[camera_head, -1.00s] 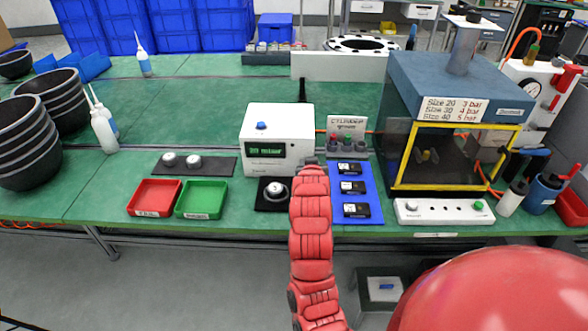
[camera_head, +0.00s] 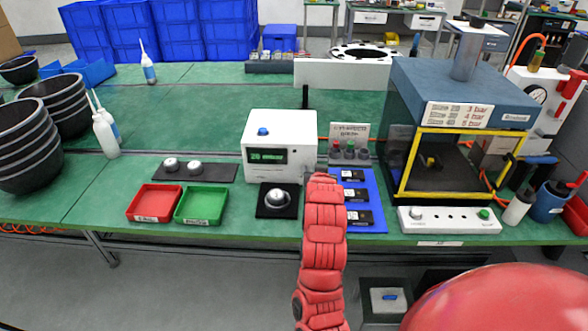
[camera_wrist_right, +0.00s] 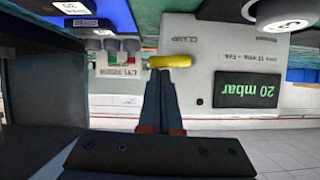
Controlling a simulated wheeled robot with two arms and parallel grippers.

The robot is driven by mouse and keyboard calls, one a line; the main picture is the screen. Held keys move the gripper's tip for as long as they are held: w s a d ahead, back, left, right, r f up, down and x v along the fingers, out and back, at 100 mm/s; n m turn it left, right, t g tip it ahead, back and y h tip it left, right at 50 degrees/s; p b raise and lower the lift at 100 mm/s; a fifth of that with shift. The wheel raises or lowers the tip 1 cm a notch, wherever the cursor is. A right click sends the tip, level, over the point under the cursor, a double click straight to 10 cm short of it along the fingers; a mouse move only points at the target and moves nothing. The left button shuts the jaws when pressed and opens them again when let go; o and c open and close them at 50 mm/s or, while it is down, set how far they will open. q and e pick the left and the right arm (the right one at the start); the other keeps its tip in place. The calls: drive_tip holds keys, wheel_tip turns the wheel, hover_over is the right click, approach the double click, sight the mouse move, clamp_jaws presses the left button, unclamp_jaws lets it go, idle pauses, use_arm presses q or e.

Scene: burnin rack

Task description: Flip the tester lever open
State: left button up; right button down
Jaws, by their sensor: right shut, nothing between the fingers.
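The tester is a white box (camera_head: 262,128) with a green-lit display, on the green bench in the head view. Its white face (camera_wrist_right: 215,55) is upside down in the right wrist view, with the display reading 20 mbar. A yellow lever handle (camera_wrist_right: 170,61) lies across the picture at the side of that face. My right gripper (camera_wrist_right: 160,78) is shut and empty, with its fingertips right at the handle; I cannot tell if they touch. In the head view my red right arm hides the lever and the gripper. My left gripper is not in view.
A silver round part (camera_head: 277,196) sits on a black pad before the tester. A blue mat (camera_head: 374,205) with black blocks and a cylinder stand (camera_head: 350,140) are close on the right. The yellow-framed chamber (camera_head: 460,132) stands farther right. Red (camera_head: 150,215) and green (camera_head: 202,220) trays lie left.

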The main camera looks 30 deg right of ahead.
drive_tip(key=r, duration=0.2)
drive_tip(key=w+r+p, duration=0.1)
drive_tip(key=r, duration=0.1)
drive_tip(key=shift+r, duration=0.1)
drive_tip(key=p+v, duration=1)
drive_tip(key=shift+a+p, duration=0.25)
drive_tip(key=shift+p, duration=0.15)
drive_tip(key=shift+w, duration=0.1)
